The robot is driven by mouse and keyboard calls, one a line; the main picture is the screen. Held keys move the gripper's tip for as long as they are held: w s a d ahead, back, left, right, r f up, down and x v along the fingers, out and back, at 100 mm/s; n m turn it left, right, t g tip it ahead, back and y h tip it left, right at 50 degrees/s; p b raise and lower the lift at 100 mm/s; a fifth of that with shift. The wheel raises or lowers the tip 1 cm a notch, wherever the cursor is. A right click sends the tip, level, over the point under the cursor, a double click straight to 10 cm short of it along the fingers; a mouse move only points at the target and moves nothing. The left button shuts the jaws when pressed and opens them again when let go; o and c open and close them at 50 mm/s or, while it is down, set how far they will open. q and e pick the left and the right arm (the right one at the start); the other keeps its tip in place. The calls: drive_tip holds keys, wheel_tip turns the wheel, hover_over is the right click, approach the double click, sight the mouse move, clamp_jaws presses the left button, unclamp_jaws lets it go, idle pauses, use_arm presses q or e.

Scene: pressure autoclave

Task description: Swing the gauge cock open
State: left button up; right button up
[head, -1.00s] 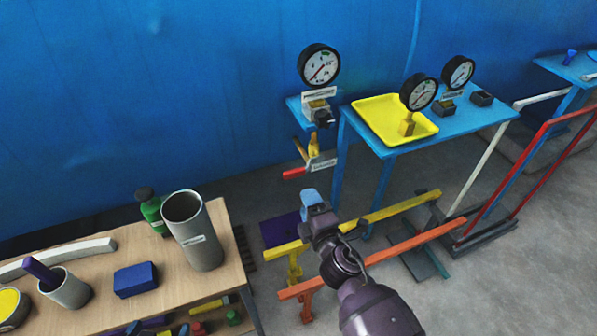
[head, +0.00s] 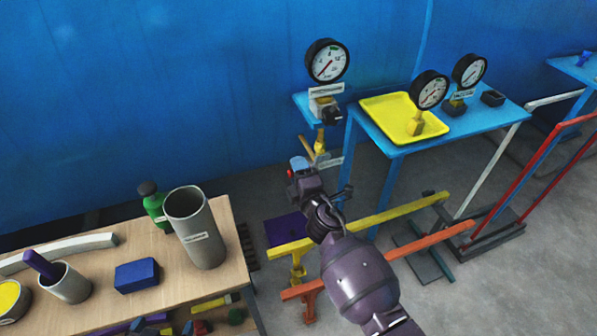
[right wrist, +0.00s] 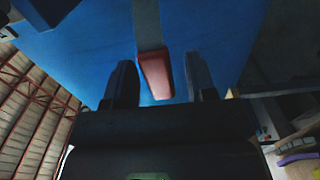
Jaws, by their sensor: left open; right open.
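The gauge cock has a yellow body (head: 320,146) under the wall gauge (head: 327,61). Its lever is mostly hidden behind my right gripper (head: 301,172) in the head view; a bit of red shows at the gripper's left edge. In the right wrist view, the lever's red grip (right wrist: 157,76) on a grey bar (right wrist: 147,25) lies between the two dark fingers of my right gripper (right wrist: 161,70). The fingers are open, with a gap visible on each side of the grip. My left gripper is not in view.
A blue table (head: 458,130) with a yellow tray (head: 378,107) and two gauges stands to the right. A wooden bench (head: 232,243) with a grey cylinder (head: 195,228) is at left. Yellow (head: 372,219) and orange (head: 425,243) rails run below the arm.

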use_arm(q)
drive_tip(key=shift+s+f, duration=0.15)
drive_tip(key=shift+s, duration=0.05)
use_arm(e)
drive_tip(key=shift+w, duration=0.1)
clamp_jaws()
use_arm(q)
drive_tip(key=shift+s+a+f, duration=0.1)
drive_tip(key=shift+s+f, duration=0.05)
drive_tip(key=shift+s, duration=0.05)
